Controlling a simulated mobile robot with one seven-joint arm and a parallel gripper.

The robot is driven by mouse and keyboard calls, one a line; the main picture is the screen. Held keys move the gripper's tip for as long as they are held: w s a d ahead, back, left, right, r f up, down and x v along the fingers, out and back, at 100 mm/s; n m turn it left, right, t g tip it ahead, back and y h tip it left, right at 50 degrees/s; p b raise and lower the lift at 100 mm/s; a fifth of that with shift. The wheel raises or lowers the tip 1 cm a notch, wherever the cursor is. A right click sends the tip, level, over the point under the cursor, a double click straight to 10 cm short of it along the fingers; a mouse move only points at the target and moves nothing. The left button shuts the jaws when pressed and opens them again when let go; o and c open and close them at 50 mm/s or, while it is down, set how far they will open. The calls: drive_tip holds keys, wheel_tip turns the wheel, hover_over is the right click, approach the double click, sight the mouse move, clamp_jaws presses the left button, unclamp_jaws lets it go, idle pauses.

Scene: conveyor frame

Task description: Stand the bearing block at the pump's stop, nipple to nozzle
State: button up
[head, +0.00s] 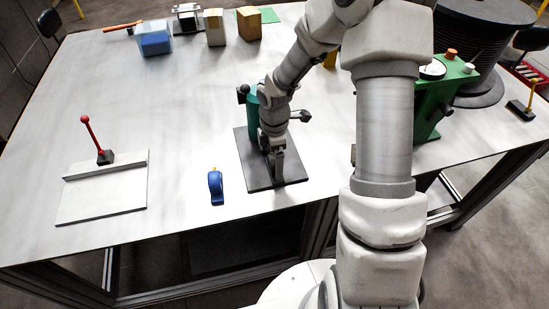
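A blue bearing block (215,188) stands on the table left of the dark base plate (259,178). A small brass-coloured nipple shows at its top. The pump (252,106) is a teal cylinder at the back of that plate, partly hidden behind my arm. Black parts stick out on both sides of it. Its nozzle and stop cannot be made out. My gripper (278,179) points down over the front right part of the plate, to the right of the block and apart from it. Its fingers are too small and dark to tell if they are open.
A light plate with a raised rail (104,194) and a red-knobbed lever (90,132) lies at left. A blue bin (154,42) and boxes (216,28) stand at the back. A green machine (435,105) is at right. The table between the left plate and the block is clear.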

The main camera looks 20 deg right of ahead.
sight(274, 157)
drive_tip(key=shift+r, duration=0.1)
wheel_tip(274, 157, up, 12)
idle(0.5)
drive_tip(key=shift+r, duration=0.1)
